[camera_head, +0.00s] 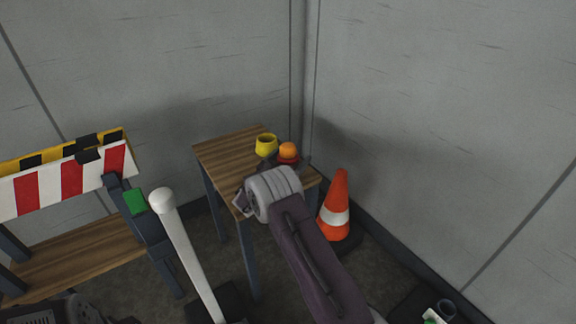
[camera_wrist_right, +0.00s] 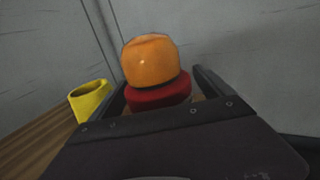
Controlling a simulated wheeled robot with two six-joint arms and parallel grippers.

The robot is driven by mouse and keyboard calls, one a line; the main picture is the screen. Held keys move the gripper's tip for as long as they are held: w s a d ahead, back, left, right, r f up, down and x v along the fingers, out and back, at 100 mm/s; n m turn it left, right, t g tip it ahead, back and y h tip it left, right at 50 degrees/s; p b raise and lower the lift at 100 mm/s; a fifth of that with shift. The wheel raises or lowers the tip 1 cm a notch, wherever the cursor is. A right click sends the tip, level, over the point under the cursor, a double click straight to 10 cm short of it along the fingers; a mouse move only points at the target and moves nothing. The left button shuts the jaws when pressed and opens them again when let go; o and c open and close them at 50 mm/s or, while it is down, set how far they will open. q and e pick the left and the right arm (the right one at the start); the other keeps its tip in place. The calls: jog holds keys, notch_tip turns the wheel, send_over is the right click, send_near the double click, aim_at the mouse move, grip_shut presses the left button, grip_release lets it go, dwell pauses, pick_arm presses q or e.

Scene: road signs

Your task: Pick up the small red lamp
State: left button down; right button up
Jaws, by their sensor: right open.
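The small red lamp (camera_head: 288,153) has an orange dome on a red base. It stands on the small wooden table near the corner of the walls. In the right wrist view the lamp (camera_wrist_right: 155,72) is upright between the two dark fingers of my right gripper (camera_wrist_right: 160,92). The gripper is open, with a finger on either side of the red base; I cannot tell whether either touches it. In the head view my right gripper (camera_head: 286,163) is largely hidden behind its own wrist. My left gripper is not in view.
A yellow cup (camera_head: 266,145) stands close left of the lamp on the wooden table (camera_head: 225,155). An orange and white cone (camera_head: 336,208) is right of the table. A striped barrier (camera_head: 68,178) and a white post (camera_head: 187,245) are on the left.

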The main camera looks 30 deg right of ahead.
aim_at(292, 144)
jog(key=shift+r, duration=0.1)
jog(key=c, duration=1.8)
jog(key=shift+r, duration=0.1)
notch_tip(292, 144, up, 5)
jog(key=p, duration=0.2)
jog(key=shift+d+p, duration=0.1)
jog(key=shift+p, duration=0.2)
jog(key=shift+s+d+r+p, duration=0.5)
jog(key=shift+s+d+r, duration=0.4)
jog(key=shift+s, duration=0.85)
jog(key=shift+s+d+r+p, duration=0.45)
jog(key=shift+s+d+r, duration=0.45)
jog(key=shift+s, duration=0.85)
jog(key=shift+s+d+r+p, duration=0.6)
jog(key=shift+s+r, duration=0.5)
jog(key=shift+s, duration=0.65)
